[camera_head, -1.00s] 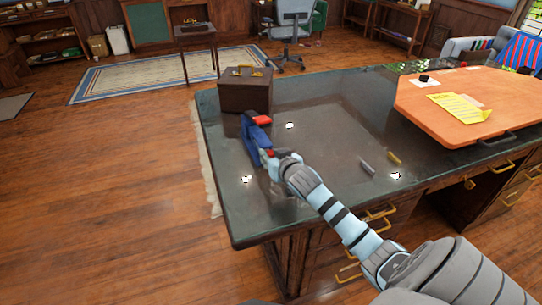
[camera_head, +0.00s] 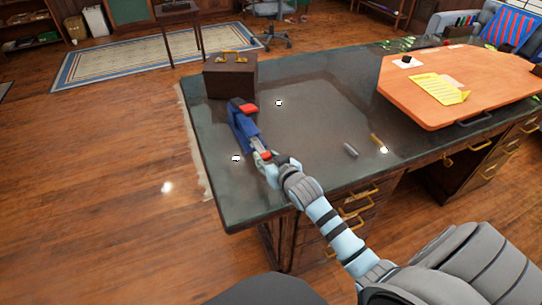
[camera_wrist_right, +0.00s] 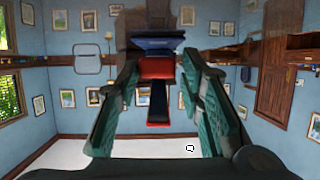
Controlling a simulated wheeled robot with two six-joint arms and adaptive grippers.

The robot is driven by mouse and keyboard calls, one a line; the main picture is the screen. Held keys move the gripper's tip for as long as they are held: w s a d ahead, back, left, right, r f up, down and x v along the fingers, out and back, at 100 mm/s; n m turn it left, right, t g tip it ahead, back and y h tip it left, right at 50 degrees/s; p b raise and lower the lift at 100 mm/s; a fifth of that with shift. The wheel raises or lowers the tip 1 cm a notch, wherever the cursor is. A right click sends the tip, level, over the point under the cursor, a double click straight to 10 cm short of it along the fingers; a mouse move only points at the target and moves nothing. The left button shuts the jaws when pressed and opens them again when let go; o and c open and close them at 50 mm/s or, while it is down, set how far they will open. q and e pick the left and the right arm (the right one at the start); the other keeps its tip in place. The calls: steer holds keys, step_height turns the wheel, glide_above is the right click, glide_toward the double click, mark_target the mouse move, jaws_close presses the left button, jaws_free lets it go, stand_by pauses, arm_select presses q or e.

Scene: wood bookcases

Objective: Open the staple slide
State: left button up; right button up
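A blue stapler with a red part on top (camera_head: 240,125) lies on the dark desk top near its left side. Its narrow slide (camera_head: 257,143) shows sticking out of the near end, with a small red tip beside my right gripper (camera_head: 268,160). In the right wrist view the dark slide (camera_wrist_right: 158,103) with a red end lies between the two green fingers of my right gripper (camera_wrist_right: 160,70). The fingers stand apart, with gaps showing on both sides of the slide. I cannot tell whether a fingertip touches the stapler. My left gripper is not in view.
A brown box with a gold handle (camera_head: 230,76) stands behind the stapler. A small grey cylinder (camera_head: 351,149) and a brass one (camera_head: 377,139) lie to the right. An orange board (camera_head: 440,105) with yellow paper (camera_head: 437,89) covers the right side. The desk middle is clear.

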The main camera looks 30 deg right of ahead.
steer(key=shift+o, duration=0.8)
steer(key=shift+s+d+r, duration=0.1)
steer(key=shift+s, duration=0.15)
steer(key=v, duration=1.1)
steer(key=shift+s, duration=0.2)
steer(key=shift+r, duration=0.1)
